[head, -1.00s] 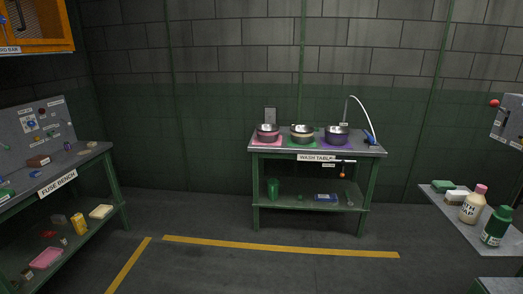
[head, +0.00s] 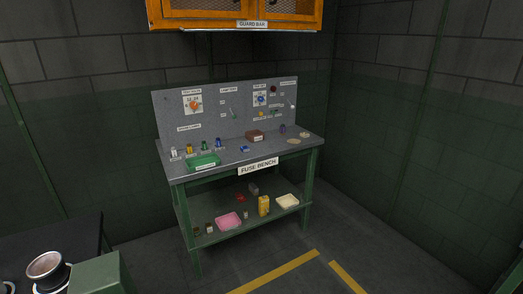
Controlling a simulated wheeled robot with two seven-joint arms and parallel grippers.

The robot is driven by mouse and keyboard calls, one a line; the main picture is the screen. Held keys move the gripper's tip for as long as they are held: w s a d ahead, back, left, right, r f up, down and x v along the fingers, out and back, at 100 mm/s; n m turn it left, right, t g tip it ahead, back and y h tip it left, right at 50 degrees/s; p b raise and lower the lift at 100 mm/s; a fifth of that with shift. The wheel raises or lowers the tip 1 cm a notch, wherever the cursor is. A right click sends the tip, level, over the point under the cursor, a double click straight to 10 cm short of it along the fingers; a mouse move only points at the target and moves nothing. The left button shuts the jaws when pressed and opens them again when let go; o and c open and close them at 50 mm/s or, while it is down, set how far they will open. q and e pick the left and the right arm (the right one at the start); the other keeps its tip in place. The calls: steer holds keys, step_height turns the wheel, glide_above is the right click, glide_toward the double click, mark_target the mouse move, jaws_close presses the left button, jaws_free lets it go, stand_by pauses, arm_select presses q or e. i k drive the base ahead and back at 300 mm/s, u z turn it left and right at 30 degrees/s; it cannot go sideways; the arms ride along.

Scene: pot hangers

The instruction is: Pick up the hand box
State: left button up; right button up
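I cannot read any label that says hand box. A small brown box (head: 255,136) sits on top of the fuse bench (head: 230,158), near its back panel. A green tray (head: 203,161) with a label on its front sits at the bench's front left. On the lower shelf are a pink tray (head: 229,221), a yellow container (head: 264,205) and a cream tray (head: 288,201). Neither of my grippers is in view.
An orange cabinet (head: 236,12) labelled guard bar hangs above the bench. A dark table (head: 60,235) with a round metal pot (head: 46,266) is at the lower left. Yellow lines (head: 275,272) mark the open floor in front of the bench.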

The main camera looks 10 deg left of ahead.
mark_target(263, 201)
steer(key=u, duration=0.1)
steer(key=i, duration=0.55)
steer(key=z, duration=1.1)
steer(key=i, duration=1)
steer(key=z, duration=0.55)
steer(key=i, duration=1.1)
steer(key=u, duration=1.1)
steer(key=i, duration=1.05)
steer(key=u, duration=1.05)
